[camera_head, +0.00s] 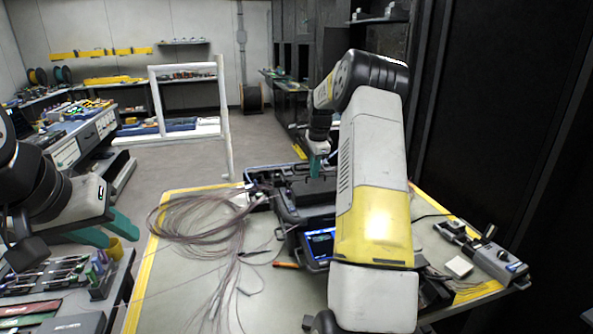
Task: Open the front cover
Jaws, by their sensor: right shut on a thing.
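The black splicing device (287,213) stands on the light table, with a lit blue screen (321,240) at its front. My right arm crosses in front of it and hides much of its right side. My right gripper (317,168) points down at the device's raised dark part, which I take for the front cover (311,190), and is shut on it. The exact contact is small and partly hidden. My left gripper (107,231) is at the left, its teal fingers spread and empty, well apart from the device.
Loose fibre cables (205,222) lie coiled on the table left of the device. An orange pen-like item (286,265) lies in front. A small tool (490,255) and a white block (459,266) are at right. A side bench (68,270) with tools is below my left gripper.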

